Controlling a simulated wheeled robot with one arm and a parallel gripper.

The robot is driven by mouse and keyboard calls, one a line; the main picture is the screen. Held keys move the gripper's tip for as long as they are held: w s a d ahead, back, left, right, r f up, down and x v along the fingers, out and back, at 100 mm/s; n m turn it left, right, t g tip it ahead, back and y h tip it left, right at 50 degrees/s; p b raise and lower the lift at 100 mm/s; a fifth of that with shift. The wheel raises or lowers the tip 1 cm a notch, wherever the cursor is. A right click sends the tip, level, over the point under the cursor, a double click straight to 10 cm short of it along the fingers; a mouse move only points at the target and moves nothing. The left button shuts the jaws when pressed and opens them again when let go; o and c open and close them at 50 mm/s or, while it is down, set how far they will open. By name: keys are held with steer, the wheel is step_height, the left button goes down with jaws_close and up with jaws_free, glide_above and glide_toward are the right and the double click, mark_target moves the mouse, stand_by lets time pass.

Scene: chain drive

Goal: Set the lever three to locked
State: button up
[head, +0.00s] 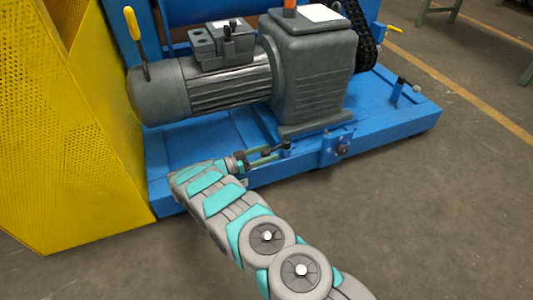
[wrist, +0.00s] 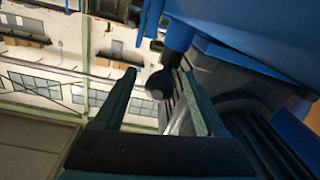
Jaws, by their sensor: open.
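In the head view, my gripper (head: 265,155) is at the front edge of the blue base, below the grey gearbox, with its fingers apart. A small dark knob (head: 286,145) is by its fingertips. In the wrist view, my gripper (wrist: 157,76) is open, and a dark round knob end (wrist: 158,85) shows between or just beyond the fingers; contact cannot be told. Other levers are a yellow-handled one (head: 133,24) by the motor, a yellow-tipped one (head: 394,29) at the back right, and a short dark-tipped one (head: 401,82) on the base's right. I see no number marking lever three.
The grey motor (head: 225,85) and gearbox (head: 313,75) stand on the blue base (head: 390,122) above my gripper. A yellow perforated guard (head: 70,150) stands at the left. A dark chain (head: 361,35) runs behind the gearbox. The floor in front and at right is clear.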

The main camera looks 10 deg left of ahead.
steer(key=v, duration=0.7)
steer(key=shift+s+a+p, duration=0.2)
steer(key=shift+a+p, duration=0.15)
steer(key=shift+p, duration=0.1)
